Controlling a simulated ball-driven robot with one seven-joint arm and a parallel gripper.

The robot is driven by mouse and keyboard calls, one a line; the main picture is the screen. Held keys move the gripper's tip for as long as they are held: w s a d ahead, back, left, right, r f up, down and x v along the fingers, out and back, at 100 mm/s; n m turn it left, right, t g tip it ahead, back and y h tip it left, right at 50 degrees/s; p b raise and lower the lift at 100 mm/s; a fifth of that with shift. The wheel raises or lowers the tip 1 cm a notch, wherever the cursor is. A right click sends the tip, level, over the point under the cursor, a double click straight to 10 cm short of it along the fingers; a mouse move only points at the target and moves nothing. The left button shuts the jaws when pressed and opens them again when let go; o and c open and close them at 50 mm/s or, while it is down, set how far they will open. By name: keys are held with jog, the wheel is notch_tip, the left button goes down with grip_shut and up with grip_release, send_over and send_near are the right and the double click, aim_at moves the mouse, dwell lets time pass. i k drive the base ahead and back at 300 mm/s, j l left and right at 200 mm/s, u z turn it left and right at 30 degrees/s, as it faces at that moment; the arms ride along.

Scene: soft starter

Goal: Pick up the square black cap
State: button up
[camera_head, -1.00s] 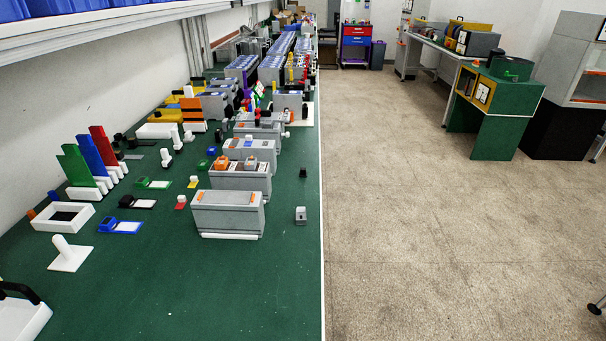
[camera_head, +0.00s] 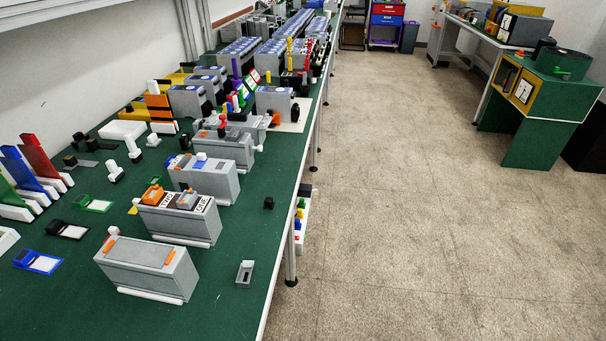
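A small black cube-like piece (camera_head: 269,203), which looks like the square black cap, sits alone on the green table (camera_head: 235,235) near its right edge. It is small in the picture, so its details are hard to make out. It stands to the right of a grey box with orange and black parts on top (camera_head: 180,217) and beyond a small open grey holder (camera_head: 245,273). Other small black pieces (camera_head: 70,160) lie at the left side of the table. My gripper is not in view.
Coloured upright panels (camera_head: 42,160) stand at the left. Bare table surrounds the black piece. Open floor (camera_head: 400,230) lies right of the table.

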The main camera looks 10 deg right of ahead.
aim_at(269, 203)
jog(key=i+l, duration=0.25)
jog(key=l, duration=0.15)
jog(key=i+l+u, duration=0.1)
jog(key=i+l, duration=0.4)
jog(key=l, duration=0.3)
jog(key=i+l+u, duration=0.1)
jog(key=i+l, duration=0.15)
jog(key=l, duration=0.15)
jog(key=i+l, duration=0.25)
jog(key=l, duration=0.15)
